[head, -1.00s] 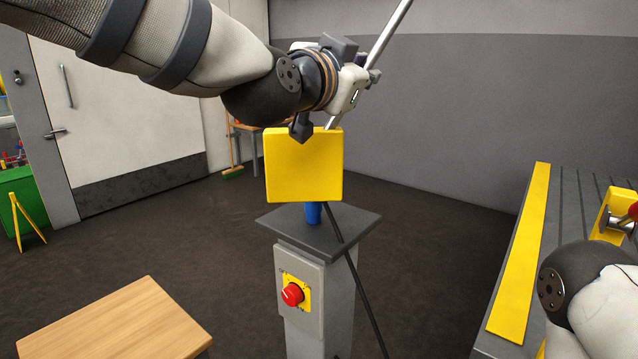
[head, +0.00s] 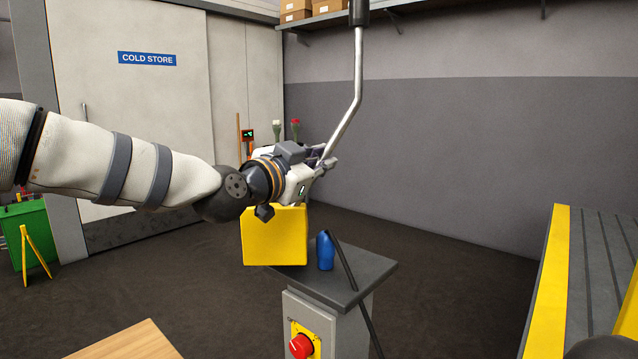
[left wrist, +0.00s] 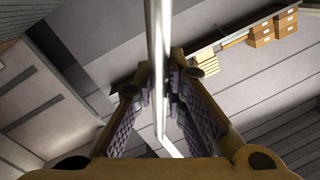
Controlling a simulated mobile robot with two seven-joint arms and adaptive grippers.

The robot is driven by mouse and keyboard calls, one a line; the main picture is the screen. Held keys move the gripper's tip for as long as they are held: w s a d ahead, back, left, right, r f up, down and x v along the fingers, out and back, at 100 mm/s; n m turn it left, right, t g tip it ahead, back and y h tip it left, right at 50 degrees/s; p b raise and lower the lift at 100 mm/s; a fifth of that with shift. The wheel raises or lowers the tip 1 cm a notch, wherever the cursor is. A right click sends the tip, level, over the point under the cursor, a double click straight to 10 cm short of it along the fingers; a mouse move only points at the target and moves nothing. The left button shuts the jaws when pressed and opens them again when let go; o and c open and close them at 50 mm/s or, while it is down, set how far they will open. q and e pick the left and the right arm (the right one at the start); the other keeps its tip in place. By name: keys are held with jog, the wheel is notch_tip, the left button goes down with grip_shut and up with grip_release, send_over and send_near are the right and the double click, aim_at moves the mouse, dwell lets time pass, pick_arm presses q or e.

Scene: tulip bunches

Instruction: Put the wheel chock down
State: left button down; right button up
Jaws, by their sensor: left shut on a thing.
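The wheel chock is a yellow block (head: 275,236) with a long bent metal rod that rises to a black grip at the top edge of the head view. My left gripper (head: 322,166) is shut on the rod, above and right of the block. In the left wrist view the bright rod runs between the two padded fingers (left wrist: 161,88). The block hangs below my wrist, overlapping the left edge of a grey pedestal top in the picture. I cannot tell whether it touches the pedestal. The rod's lower end is hidden. My right gripper is out of view.
The grey pedestal (head: 370,267) carries a blue bottle-shaped thing (head: 325,251) and a red button (head: 301,346). A black cable runs down beside it. A wooden top (head: 130,345) is at lower left, a yellow-edged platform (head: 556,270) at right. Open dark floor lies between.

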pick_arm(q)
jog(key=f, duration=0.3)
jog(key=shift+w+a+f, duration=0.15)
jog(key=shift+w+f, duration=0.05)
jog(key=c, duration=1.6)
grip_release()
jog(key=shift+f, duration=0.1)
jog(key=shift+c, duration=0.2)
